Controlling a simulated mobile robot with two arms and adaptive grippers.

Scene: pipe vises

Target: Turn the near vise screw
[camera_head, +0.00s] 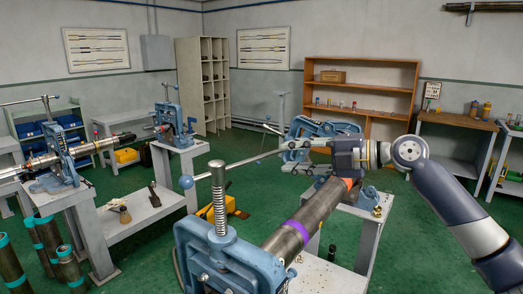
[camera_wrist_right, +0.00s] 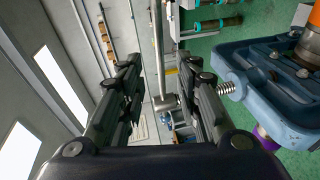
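The near vise (camera_head: 222,258) is blue and stands in the foreground, clamping a dark pipe (camera_head: 318,207) with a purple band. Its threaded screw (camera_head: 218,203) stands upright, with a long thin handle bar (camera_head: 242,162) ending in a blue ball (camera_head: 186,182). My right gripper (camera_head: 288,145) reaches in from the right, at the bar's right part. The right wrist view shows its fingers (camera_wrist_right: 165,85) apart, with the bar (camera_wrist_right: 158,45) and a metal screw head (camera_wrist_right: 165,102) seen between them. I cannot tell whether they touch the bar. My left gripper is not in view.
Another blue vise (camera_head: 322,128) stands behind my right gripper. More vises with pipes stand on grey benches (camera_head: 100,225) at the left. Banded pipes (camera_head: 50,245) stand at lower left.

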